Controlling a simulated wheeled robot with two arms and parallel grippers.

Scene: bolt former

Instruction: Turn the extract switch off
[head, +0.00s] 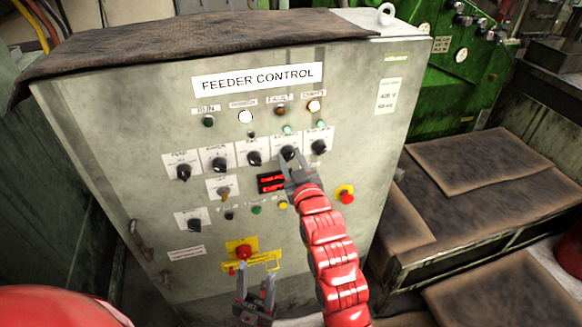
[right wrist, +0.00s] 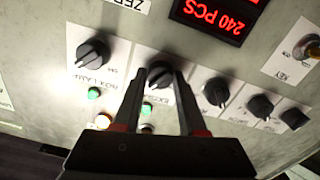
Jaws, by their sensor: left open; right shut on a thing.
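The extract switch (head: 288,152) is a black rotary knob on the upper row of the grey feeder control panel (head: 150,130). In the right wrist view, which is upside down, the extract switch (right wrist: 159,76) sits between my right gripper's fingers, with a pale mark toward the lower left. My right gripper (head: 291,160) is shut on this knob, and its fingers (right wrist: 160,73) cover part of the label. A green lamp (head: 287,130) is above the switch in the head view. My left gripper (head: 255,284) is open and empty, low in front of the panel.
The box lamp knob (head: 318,147) is right of the extract switch; another black knob (head: 254,158) is left. A red display (head: 271,182) is below.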

